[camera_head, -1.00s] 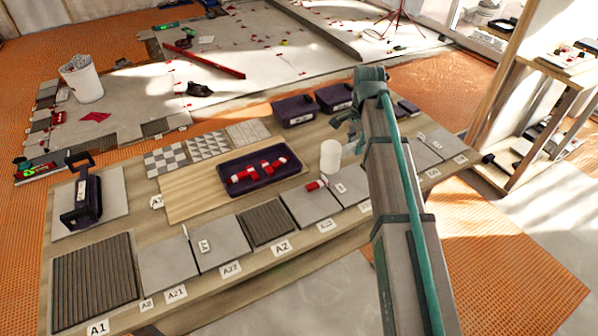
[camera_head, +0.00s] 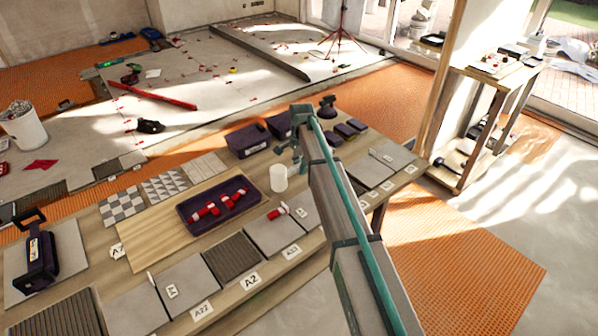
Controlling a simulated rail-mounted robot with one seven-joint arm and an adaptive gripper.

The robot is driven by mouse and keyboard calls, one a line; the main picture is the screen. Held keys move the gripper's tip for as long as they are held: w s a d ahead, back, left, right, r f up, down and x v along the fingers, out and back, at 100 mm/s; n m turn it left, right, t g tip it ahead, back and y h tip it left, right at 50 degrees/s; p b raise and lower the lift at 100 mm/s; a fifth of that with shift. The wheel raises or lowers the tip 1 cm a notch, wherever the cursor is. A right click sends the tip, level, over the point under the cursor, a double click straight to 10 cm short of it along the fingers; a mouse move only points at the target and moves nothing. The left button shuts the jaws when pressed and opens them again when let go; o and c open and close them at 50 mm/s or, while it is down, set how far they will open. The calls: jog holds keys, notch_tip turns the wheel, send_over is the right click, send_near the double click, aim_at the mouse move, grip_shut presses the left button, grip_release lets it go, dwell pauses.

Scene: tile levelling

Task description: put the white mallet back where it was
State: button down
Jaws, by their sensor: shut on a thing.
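The white mallet (camera_head: 278,178) shows as a pale, upright cylinder, probably its head, over the far side of the workbench (camera_head: 262,287), right of the purple tray. My gripper (camera_head: 296,156) is small and partly hidden by my arm, just above and to the right of the cylinder. It is shut on the white mallet. The handle cannot be made out. I cannot tell whether the mallet touches the bench.
A purple tray (camera_head: 187,222) with red and white pieces lies left of the mallet. Grey tiles with labels line the front edge. Dark purple boxes (camera_head: 247,141) stand behind the mallet. A purple-handled tool (camera_head: 37,262) stands at left. A wooden shelf (camera_head: 477,120) stands at right.

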jog(key=shift+w+a+f, duration=0.1)
jog(key=shift+w+f, duration=0.2)
jog(key=shift+w+f+p, duration=0.15)
jog(key=shift+f+p, duration=0.6)
jog(key=shift+f, duration=1.05)
jog(key=shift+f, duration=0.1)
jog(key=c, duration=1)
grip_release()
notch_tip(320, 180, up, 12)
jog(key=b, duration=0.2)
jog(key=shift+b, duration=0.35)
